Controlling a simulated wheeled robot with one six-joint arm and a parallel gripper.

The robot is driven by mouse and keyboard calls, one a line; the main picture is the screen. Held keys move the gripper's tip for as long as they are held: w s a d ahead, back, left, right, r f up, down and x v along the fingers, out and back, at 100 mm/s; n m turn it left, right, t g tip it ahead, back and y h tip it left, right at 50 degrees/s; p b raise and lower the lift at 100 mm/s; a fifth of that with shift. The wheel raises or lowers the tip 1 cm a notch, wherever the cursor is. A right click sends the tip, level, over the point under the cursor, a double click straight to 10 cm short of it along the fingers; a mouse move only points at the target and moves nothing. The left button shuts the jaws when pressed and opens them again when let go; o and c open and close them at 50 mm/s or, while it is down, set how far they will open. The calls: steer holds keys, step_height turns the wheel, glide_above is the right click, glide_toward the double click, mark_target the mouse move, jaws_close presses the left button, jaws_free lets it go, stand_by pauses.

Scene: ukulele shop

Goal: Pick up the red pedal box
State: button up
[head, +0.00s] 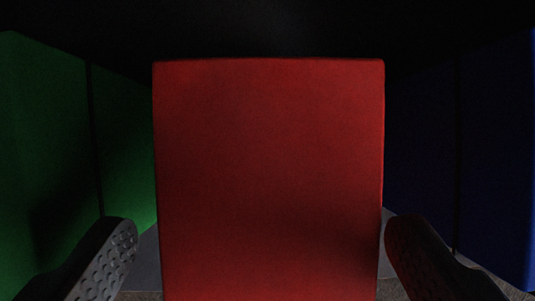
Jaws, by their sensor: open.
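The red pedal box (268,180) fills the middle of the head view, upright and very close, with its lower end cut off by the picture's bottom edge. My gripper (262,250) is open, with one finger at the lower left and one at the lower right. The fingers stand on either side of the red box, with a small gap showing on the left and a very narrow one on the right. I cannot tell how far the box reaches between them in depth.
Green boxes (45,150) stand close on the left, beside the left finger. Dark blue boxes (500,160) stand close on the right, beside the right finger. A grey surface (147,262) shows low down between them. The space above and behind is dark.

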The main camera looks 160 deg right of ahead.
steer(key=x, duration=0.5)
steer(key=shift+w+r, duration=0.15)
steer(key=shift+w, duration=0.15)
steer(key=c, duration=1.4)
steer(key=shift+o, duration=0.2)
steer(key=shift+r, duration=0.1)
